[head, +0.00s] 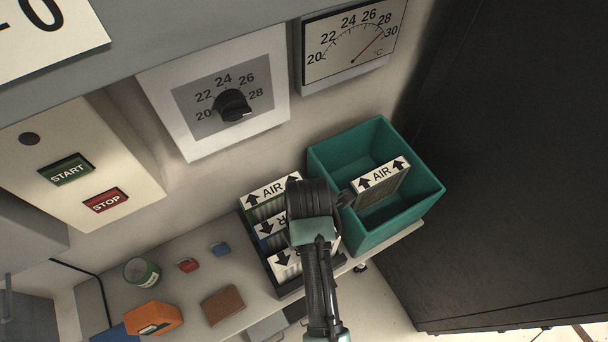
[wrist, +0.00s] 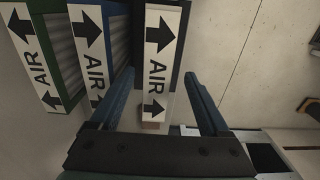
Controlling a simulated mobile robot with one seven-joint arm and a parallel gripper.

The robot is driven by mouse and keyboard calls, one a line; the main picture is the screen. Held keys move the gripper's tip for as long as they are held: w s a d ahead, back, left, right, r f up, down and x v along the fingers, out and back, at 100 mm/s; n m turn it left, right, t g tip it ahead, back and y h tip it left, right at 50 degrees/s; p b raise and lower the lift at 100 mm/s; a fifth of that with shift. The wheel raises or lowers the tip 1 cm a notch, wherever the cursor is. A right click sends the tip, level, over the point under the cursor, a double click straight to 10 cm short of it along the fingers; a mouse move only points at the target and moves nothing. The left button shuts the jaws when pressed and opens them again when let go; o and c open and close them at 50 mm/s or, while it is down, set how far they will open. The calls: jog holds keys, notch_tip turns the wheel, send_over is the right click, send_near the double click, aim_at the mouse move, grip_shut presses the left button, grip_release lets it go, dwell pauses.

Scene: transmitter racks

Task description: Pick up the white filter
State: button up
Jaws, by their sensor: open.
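Three filters with white AIR labels stand side by side in a dark rack (head: 288,290). One is green-framed (wrist: 33,50), one is blue-framed (wrist: 96,45). The third, which I take for the white filter (wrist: 160,45), is at the end of the row and also shows in the head view (head: 284,265), partly hidden by my arm. My gripper (wrist: 162,80) is open, one finger on each side of this filter's labelled edge. I cannot tell whether they touch it. In the head view my gripper is above the rack.
A teal bin (head: 403,218) stands right of the rack, with another AIR filter (head: 381,180) in it. On the bench left are an orange box (head: 153,318), a brown wallet-like item (head: 223,305) and a green can (head: 141,272). The wall with dials is behind.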

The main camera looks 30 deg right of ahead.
notch_tip(320, 180, down, 6)
jog(key=p, duration=0.1)
jog(key=shift+w+f, duration=0.15)
jog(key=shift+a, duration=0.1)
grip_shut()
dwell(0.5)
